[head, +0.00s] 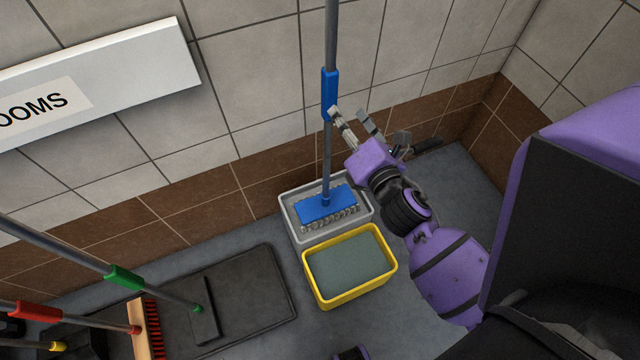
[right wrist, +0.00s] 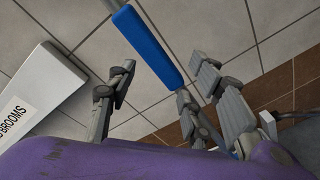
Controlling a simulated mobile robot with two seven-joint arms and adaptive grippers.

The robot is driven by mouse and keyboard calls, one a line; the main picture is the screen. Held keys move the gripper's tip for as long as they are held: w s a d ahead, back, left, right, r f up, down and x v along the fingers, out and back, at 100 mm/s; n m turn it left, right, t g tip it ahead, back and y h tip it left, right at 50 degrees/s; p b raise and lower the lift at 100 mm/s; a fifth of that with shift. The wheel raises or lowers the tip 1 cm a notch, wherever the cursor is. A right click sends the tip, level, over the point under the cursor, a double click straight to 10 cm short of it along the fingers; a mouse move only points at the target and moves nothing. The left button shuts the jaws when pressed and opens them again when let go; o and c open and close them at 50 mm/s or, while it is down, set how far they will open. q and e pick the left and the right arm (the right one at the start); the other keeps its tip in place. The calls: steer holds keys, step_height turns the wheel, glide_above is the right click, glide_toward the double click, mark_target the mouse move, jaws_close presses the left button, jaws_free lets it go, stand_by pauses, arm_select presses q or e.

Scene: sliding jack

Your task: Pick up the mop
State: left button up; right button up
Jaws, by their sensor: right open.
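The mop (head: 326,207) stands upright near the wall, its blue head resting in a grey tray (head: 287,213). Its grey pole rises past the top edge of the head view, with a blue grip (head: 330,95) partway up. My right gripper (head: 348,114) is open just right of the pole, at about the lower end of the grip. In the right wrist view, the blue grip (right wrist: 148,45) slants across beyond the open fingers (right wrist: 158,80). The pole below it is partly hidden behind a finger. Whether the fingers touch it, I cannot tell.
A yellow-rimmed basin (head: 350,292) stands in front of the grey tray. Brooms with green (head: 126,277) and red (head: 38,311) grips lean at the left by a dark mat (head: 265,290). A white sign shelf (head: 150,68) juts from the tiled wall.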

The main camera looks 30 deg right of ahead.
mark_target(333, 89)
steer(key=w+r+n, duration=0.1)
steer(key=w+n, duration=0.1)
steer(key=n, duration=0.1)
steer(key=w+r+n+p, duration=0.1)
steer(key=w+n, duration=0.2)
steer(key=w+r+n+t+p, duration=0.1)
steer(key=w+n, duration=0.2)
steer(key=shift+w+r+n, duration=0.2)
steer(key=shift+r+n, duration=0.1)
steer(key=shift+n, duration=0.1)
steer(key=shift+w+f, duration=0.1)
steer(key=shift+w, duration=0.15)
arm_select(q)
steer(key=shift+w+d+r, duration=0.1)
steer(key=shift+w+r, duration=0.15)
steer(key=shift+r, duration=0.35)
steer(key=shift+w+d+r, duration=0.1)
steer(key=shift+w+r, duration=0.1)
steer(key=shift+r, duration=0.4)
arm_select(e)
steer(key=shift+s, duration=0.1)
steer(key=shift+c, duration=0.5)
steer(key=shift+c, duration=1.4)
arm_select(q)
steer(key=shift+w, duration=0.1)
arm_select(e)
jaws_close()
